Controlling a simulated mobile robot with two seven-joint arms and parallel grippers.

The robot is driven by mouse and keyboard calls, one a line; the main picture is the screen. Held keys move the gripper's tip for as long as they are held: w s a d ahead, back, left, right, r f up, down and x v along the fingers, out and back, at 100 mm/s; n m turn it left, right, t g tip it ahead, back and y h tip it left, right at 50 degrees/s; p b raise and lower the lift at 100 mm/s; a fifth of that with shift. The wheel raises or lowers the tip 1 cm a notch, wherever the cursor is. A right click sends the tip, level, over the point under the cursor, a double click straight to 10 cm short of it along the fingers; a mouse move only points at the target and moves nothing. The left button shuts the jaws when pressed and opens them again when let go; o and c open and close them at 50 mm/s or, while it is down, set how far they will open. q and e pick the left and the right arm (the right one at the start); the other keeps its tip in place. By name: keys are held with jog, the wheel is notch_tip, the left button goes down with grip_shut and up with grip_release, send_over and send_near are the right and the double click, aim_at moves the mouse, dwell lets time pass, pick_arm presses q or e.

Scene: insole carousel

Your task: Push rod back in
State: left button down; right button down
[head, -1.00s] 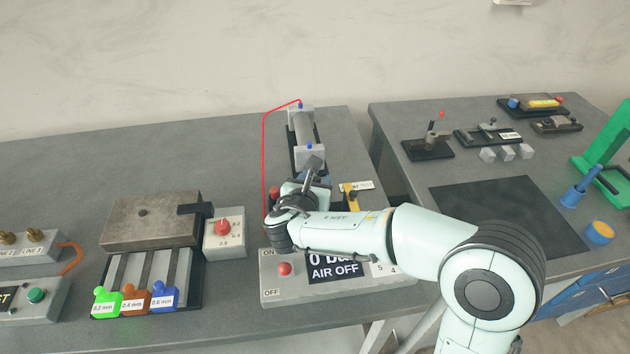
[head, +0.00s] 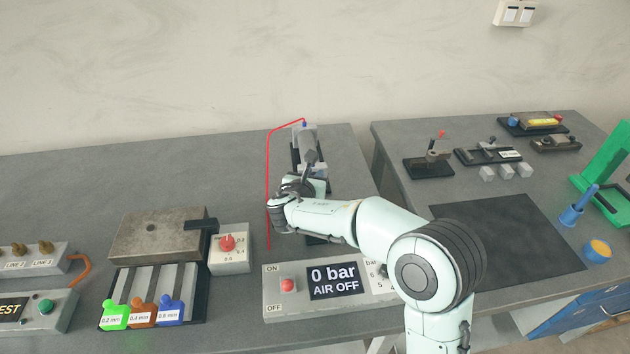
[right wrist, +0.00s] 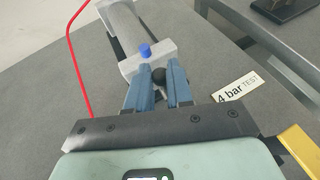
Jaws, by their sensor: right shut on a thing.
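The grey air cylinder (head: 307,140) lies on a dark base on the bench, its far end away from me. Its near end block (right wrist: 150,62), with a blue fitting, shows in the right wrist view. My right gripper (head: 311,163) is at the near end and hides much of it in the head view. In the right wrist view the blue-grey fingers (right wrist: 156,88) are shut on the dark round rod end (right wrist: 158,75), close against the end block. Any gap between rod end and block cannot be told. My left gripper is not in view.
A control box (head: 276,309) in front reads 0 bar, AIR OFF. A red hose (head: 268,180) runs along the cylinder's left. A "4 bar TEST" label (right wrist: 238,92) and a yellow part (right wrist: 300,146) lie right. A metal block (head: 160,237) stands left.

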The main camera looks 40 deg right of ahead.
jog(key=shift+w+r, duration=0.1)
jog(key=shift+r, duration=0.15)
jog(key=c, duration=1)
grip_release()
jog(key=shift+c, duration=0.2)
jog(key=shift+w+d+f, duration=0.1)
jog(key=shift+w+f, duration=0.05)
jog(key=shift+f, duration=0.05)
jog(key=v, duration=1.3)
jog(key=shift+a+p, duration=0.2)
jog(key=shift+p, duration=0.1)
